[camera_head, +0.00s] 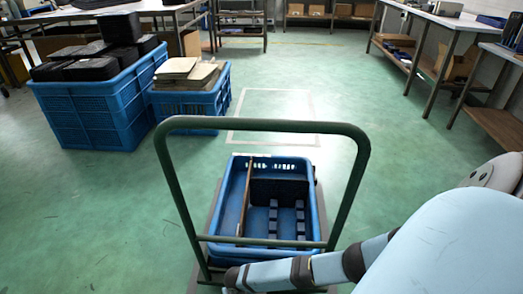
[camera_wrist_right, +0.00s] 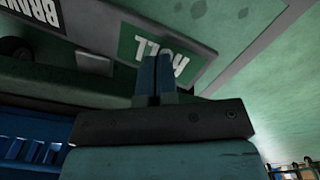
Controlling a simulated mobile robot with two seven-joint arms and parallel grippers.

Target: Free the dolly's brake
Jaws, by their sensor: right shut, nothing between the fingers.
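The dolly has a dark green tube handle (camera_head: 265,124) standing upright and a grey deck (camera_head: 206,238) that carries a blue crate. My right arm reaches down to the handle's near foot; its gripper is not clearly visible in the head view. In the right wrist view, my right gripper (camera_wrist_right: 153,80) is shut and empty. Its fingertips are in front of a green label reading ROLL (camera_wrist_right: 150,52), upside down; I cannot tell whether they touch anything. No brake pedal is clearly distinguishable. My left gripper is out of view.
The dolly's blue crate (camera_head: 229,206) has a brown divider and dark blocks inside. Blue crates (camera_head: 105,110) with black packs and cardboard (camera_head: 185,72) stand at upper left. Benches (camera_head: 445,25) line the right. A pale floor outline (camera_head: 275,90) lies behind the dolly, with clear floor around it.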

